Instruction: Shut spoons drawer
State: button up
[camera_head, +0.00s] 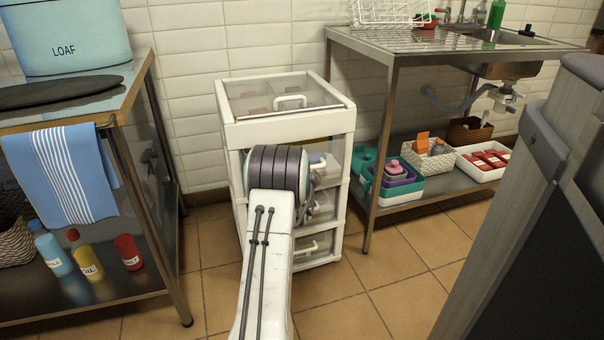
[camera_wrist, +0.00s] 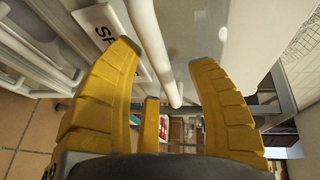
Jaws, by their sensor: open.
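A white drawer unit (camera_head: 287,130) with clear drawer fronts stands against the tiled wall. In the wrist view, a white label (camera_wrist: 108,32) starting with "SP" shows at upper left, partly cut off. Beside it runs a white bar handle (camera_wrist: 152,52). My gripper (camera_wrist: 165,54) is open, its yellow fingers on either side of the handle's line. Nothing is seen held, and I cannot tell whether a finger touches the handle. In the head view, my arm hides the gripper and much of the drawer fronts. How far the spoons drawer stands out cannot be told.
A steel table (camera_head: 137,62) with a bread bin (camera_head: 70,38) and a hanging blue towel (camera_head: 62,175) stands at left. A steel sink table (camera_head: 400,42) stands close at right, with boxes on its lower shelf. A grey object (camera_head: 530,210) fills the right foreground. Tiled floor (camera_head: 375,290) lies open between.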

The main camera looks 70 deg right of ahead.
jog(key=shift+w+d+f, duration=0.1)
jog(key=shift+w+d, duration=0.05)
jog(key=shift+d, duration=0.35)
jog(key=shift+o, duration=0.2)
grip_shut()
dwell(0.3)
